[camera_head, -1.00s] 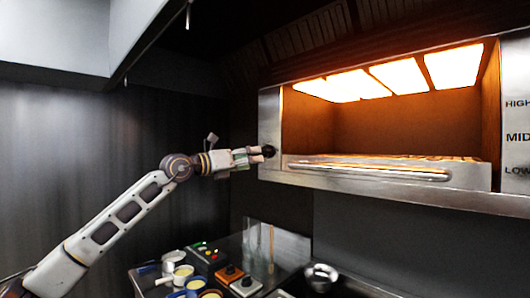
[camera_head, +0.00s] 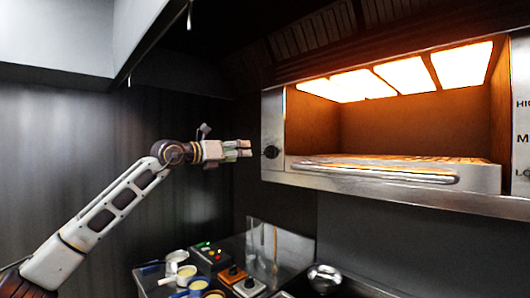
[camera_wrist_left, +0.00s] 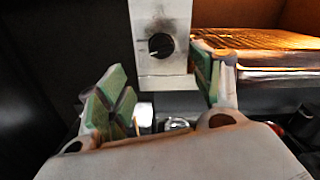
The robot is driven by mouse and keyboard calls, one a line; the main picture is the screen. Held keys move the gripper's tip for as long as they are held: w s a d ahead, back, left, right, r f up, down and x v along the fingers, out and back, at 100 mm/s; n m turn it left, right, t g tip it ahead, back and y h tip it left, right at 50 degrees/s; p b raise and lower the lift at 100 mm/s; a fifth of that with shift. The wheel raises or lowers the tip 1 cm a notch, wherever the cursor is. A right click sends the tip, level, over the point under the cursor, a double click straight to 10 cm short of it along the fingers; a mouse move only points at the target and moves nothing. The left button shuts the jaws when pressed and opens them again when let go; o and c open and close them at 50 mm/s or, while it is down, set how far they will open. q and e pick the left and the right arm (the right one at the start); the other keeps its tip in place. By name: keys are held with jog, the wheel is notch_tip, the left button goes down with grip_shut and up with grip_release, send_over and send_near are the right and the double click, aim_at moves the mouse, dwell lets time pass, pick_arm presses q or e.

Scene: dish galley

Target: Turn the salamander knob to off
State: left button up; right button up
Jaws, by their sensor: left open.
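The salamander (camera_head: 375,205) is mounted on the right, its heating panels glowing orange-white. Its black round knob (camera_head: 270,152) is on the steel panel at the left end of the front. In the left wrist view the knob (camera_wrist_left: 160,46) shows a white pointer line directed to the left. My left gripper (camera_head: 247,149) is just left of the knob, apart from it. In the left wrist view the gripper (camera_wrist_left: 165,85) has its green-padded fingers spread wide and empty, with the knob beyond and between them. My right gripper is not in view.
Below is a counter with several small pots (camera_head: 180,272), a control box with lit buttons (camera_head: 208,254), and a metal bowl (camera_head: 323,277). A clear upright panel (camera_head: 262,248) stands there. A grey hood (camera_head: 60,40) hangs at upper left.

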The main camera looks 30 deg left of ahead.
aim_at(265, 151)
pick_arm(q)
jog(key=p+x, duration=0.4)
jog(key=x, duration=0.8)
jog(key=shift+w+d+p, duration=0.1)
jog(key=shift+w+p, duration=0.05)
jog(key=shift+p, duration=0.15)
jog(key=shift+w+d, duration=0.1)
jog(key=shift+w, duration=0.2)
jog(key=shift+c, duration=0.5)
jog(key=c, duration=0.7)
jog(key=shift+c, duration=1.2)
